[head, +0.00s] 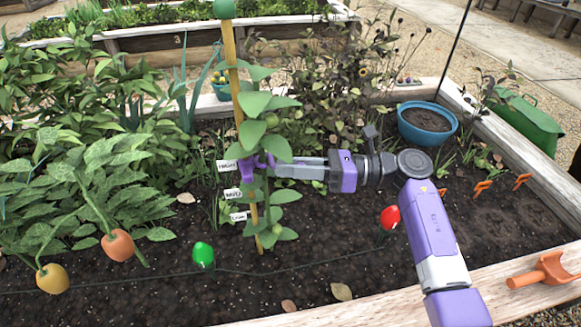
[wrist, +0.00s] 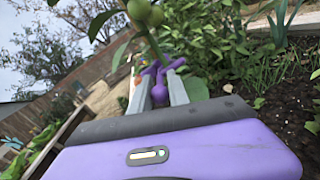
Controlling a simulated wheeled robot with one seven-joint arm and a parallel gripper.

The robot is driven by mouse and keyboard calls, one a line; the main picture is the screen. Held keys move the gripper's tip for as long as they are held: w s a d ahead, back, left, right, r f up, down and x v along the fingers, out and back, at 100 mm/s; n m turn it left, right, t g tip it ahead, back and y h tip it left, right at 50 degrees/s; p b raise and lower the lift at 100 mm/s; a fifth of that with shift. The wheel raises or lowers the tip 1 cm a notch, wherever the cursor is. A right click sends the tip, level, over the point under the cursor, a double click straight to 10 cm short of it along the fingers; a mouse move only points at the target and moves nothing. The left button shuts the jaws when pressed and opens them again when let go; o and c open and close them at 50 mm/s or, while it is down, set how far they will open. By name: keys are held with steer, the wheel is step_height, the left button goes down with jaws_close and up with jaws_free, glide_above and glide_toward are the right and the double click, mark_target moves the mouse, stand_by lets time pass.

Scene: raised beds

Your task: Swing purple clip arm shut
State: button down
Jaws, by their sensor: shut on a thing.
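The purple clip (head: 257,164) sits on the wooden stake (head: 238,110) beside the leafy plant stem, level with the top white label (head: 227,166). In the wrist view the purple clip (wrist: 160,82) lies between my two grey fingers. My gripper (head: 275,170) reaches in from the right, its fingertips at the clip and shut on part of it. The wrist view shows my gripper (wrist: 160,95) with the plant stem and green fruit just beyond. Leaves partly cover the clip, so I cannot tell how far its arm is swung.
Two lower labels, MIDDLE (head: 233,194) and another (head: 239,216), mark the stake. A green light (head: 203,254) and a red one (head: 390,217) stand in the soil.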

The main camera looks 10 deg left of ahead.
steer(key=c, duration=1.3)
jaws_free()
steer(key=shift+c, duration=0.2)
steer(key=d, duration=0.7)
steer(key=shift+w+d+p, duration=0.2)
steer(key=shift+d+p, duration=0.15)
steer(key=shift+p, duration=0.1)
